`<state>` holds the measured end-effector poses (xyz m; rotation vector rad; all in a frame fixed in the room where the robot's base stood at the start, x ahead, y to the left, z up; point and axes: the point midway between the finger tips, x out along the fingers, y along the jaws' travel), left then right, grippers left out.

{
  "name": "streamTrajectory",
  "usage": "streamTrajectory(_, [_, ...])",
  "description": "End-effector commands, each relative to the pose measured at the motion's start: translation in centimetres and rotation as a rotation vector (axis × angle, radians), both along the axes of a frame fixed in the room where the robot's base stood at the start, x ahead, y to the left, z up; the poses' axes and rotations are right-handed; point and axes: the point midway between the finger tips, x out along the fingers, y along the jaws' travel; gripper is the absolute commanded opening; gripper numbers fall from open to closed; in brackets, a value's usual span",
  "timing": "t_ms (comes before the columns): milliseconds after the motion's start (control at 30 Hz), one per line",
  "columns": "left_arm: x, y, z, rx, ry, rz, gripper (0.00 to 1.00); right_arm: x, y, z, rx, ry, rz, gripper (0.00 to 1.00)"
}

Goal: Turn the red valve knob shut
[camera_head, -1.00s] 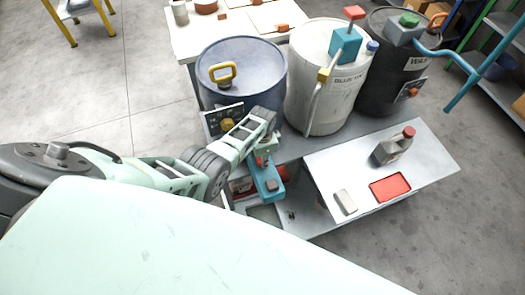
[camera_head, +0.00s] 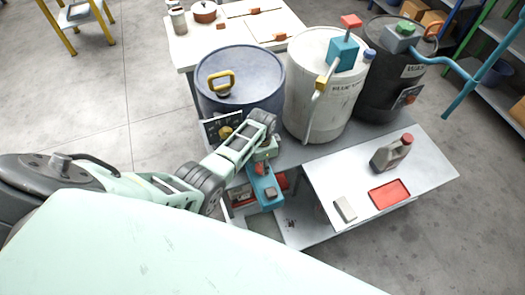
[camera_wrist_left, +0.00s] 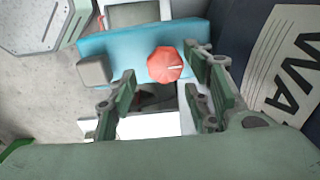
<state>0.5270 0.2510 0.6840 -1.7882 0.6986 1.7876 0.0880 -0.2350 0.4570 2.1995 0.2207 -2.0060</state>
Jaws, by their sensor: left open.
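The red valve knob (camera_wrist_left: 166,64) sits on a blue block-shaped body (camera_wrist_left: 120,45) in the left wrist view, with a pale line on its face. In the head view the knob (camera_head: 262,169) shows just below my left gripper (camera_head: 266,154), on the blue body (camera_head: 264,188) at the bench. In the wrist view my left gripper (camera_wrist_left: 163,85) is open, its fingers apart to the left and right of the knob. I see no finger touching the knob; the remaining gap is hard to judge. My right gripper is not in view.
A blue-grey drum (camera_head: 240,95), a white drum (camera_head: 318,95) and a dark drum (camera_head: 385,85) stand behind the blue body. A bottle (camera_head: 392,153) and red tray (camera_head: 389,193) are on the bench's right.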

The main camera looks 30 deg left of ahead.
Motion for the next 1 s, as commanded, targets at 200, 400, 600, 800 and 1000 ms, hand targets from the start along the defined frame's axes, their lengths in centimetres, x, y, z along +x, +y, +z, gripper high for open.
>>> streamTrajectory(200, [0.0,-0.1,3.3,-0.001,-0.002,-0.001,0.46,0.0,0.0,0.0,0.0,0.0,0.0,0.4])
streamTrajectory(400, [-0.1,-0.2,6.5,-0.001,0.0,-0.003,0.46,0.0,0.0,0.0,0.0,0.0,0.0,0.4])
streamTrajectory(600, [-0.1,-0.2,8.7,-0.002,0.002,-0.002,0.46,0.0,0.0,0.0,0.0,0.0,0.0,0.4])
streamTrajectory(800, [-0.1,-0.3,9.2,-0.002,0.003,-0.003,0.46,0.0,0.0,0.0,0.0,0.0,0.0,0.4])
streamTrajectory(1000, [-0.1,-0.3,9.2,-0.002,0.003,-0.002,0.46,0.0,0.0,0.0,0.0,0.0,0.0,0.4])
